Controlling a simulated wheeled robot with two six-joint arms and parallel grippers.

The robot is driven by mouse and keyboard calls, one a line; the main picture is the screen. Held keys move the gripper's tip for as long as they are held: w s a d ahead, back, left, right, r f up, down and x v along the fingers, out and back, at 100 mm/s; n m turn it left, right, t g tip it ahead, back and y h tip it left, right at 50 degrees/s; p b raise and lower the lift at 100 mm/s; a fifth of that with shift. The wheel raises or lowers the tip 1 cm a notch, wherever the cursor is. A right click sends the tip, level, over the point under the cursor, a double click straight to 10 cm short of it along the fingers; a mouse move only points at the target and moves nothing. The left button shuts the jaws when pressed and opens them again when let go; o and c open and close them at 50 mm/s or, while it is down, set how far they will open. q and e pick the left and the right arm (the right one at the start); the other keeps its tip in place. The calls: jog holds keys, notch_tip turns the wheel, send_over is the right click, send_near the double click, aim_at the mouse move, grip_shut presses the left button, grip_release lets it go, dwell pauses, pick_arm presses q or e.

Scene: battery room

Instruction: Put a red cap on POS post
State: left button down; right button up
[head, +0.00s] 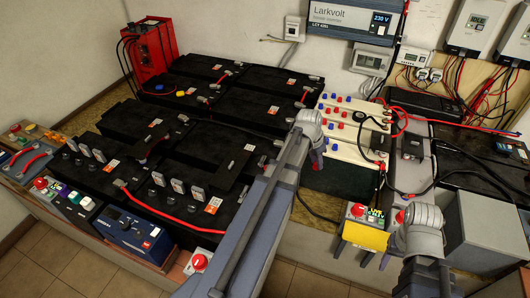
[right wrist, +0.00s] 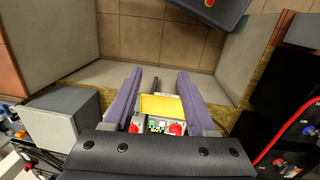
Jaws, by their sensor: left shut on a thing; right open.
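My left gripper (head: 316,150) is at the left end of a pale-topped battery (head: 350,152). My right gripper (head: 376,260) is open at the bench's front edge. In the right wrist view its purple fingers (right wrist: 156,95) stand apart on either side of a yellow panel (right wrist: 162,106), with a red-knobbed box (right wrist: 154,127) behind it.
Black batteries (head: 205,145) with red cables fill the left of the bench. A red unit (head: 150,48) stands at the back left, and a blue unit (head: 135,236) at the front. Black and red cables loop near the grey battery (head: 410,165). A grey box (head: 485,232) stands at right.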

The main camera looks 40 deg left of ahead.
jog(key=shift+o, duration=1.4)
notch_tip(320, 180, down, 3)
jog(key=shift+s+r+b, duration=0.1)
jog(key=shift+r+b, duration=0.1)
jog(key=shift+b, duration=1)
pick_arm(q)
jog(key=a+f+n, duration=0.1)
jog(key=a+f, duration=0.1)
jog(key=a, duration=0.8)
jog(key=s+a+f+n+b, duration=0.1)
jog(key=a+f, duration=0.1)
jog(key=a, duration=0.9)
jog(key=shift+n+y, duration=0.3)
jog(key=shift+y, duration=0.1)
pick_arm(e)
jog(key=shift+f, duration=0.65)
pick_arm(q)
jog(key=shift+s+a, duration=0.1)
pick_arm(e)
jog(key=shift+f, duration=0.1)
pick_arm(q)
notch_tip(320, 180, down, 8)
jog(key=b, duration=0.8)
pick_arm(e)
notch_tip(320, 180, down, 8)
pick_arm(q)
jog(key=shift+f+b, duration=0.35)
jog(key=shift+b, duration=0.2)
pick_arm(e)
jog(key=shift+f, duration=0.3)
